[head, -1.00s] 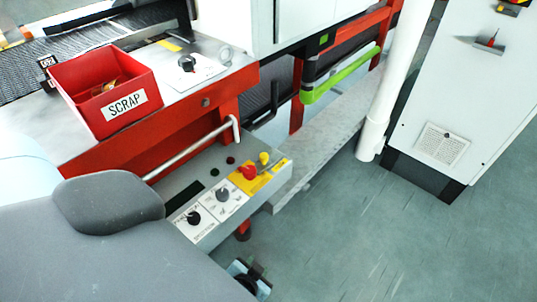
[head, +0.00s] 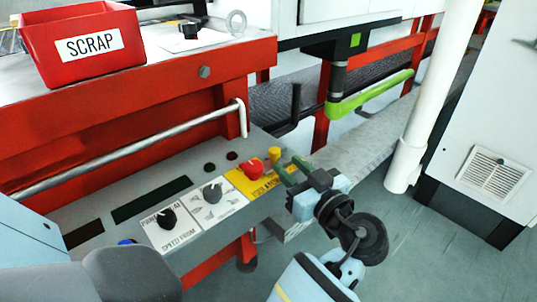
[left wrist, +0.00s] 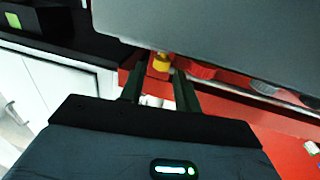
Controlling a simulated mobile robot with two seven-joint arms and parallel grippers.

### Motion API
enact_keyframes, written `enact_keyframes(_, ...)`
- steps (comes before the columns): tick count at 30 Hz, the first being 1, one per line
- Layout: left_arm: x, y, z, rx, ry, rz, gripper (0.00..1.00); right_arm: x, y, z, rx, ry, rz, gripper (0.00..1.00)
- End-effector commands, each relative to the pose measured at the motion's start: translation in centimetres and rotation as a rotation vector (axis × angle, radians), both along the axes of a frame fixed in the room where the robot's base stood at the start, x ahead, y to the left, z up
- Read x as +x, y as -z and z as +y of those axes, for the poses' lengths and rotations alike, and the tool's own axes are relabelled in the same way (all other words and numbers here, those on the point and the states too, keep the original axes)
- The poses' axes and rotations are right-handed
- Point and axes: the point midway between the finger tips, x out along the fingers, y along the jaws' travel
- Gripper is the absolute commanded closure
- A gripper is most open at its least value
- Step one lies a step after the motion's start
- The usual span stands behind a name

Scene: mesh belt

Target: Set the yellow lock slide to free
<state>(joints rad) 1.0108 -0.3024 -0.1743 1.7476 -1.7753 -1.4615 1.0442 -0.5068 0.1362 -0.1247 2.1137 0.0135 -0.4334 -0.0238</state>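The yellow lock slide shows as a small yellow knob (head: 275,154) at the far end of the grey control panel, behind the red button (head: 252,169) on its yellow label. In the left wrist view the yellow knob (left wrist: 161,63) lies ahead, between the lines of the two fingers. My left gripper (head: 283,163) is at the panel's right end, its two dark green fingers pointing at the knob. The fingers (left wrist: 160,75) are apart with nothing clearly held. I cannot tell whether a finger touches the knob. My right gripper is not in view.
The panel also carries two black selector knobs (head: 166,217) on white labels. A metal rail (head: 130,148) runs above its left part. A red SCRAP bin (head: 85,45) sits on the bench. A green-padded bar (head: 370,95) and a white post (head: 425,110) stand to the right.

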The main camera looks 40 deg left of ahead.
Motion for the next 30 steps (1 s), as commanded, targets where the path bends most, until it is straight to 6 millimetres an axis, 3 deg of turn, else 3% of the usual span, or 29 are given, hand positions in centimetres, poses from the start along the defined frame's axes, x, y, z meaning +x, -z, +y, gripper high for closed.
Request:
enact_keyframes(8,-0.2,-0.3,0.5,-0.002,-0.021,-0.015,0.68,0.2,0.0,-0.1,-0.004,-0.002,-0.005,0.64)
enact_keyframes(22,1.2,-0.2,6.5,0.0,-0.02,-0.012,0.68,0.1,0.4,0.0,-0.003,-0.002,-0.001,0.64)
enact_keyframes(30,1.6,-0.2,7.8,-0.001,-0.018,-0.012,0.68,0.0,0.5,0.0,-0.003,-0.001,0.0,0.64)
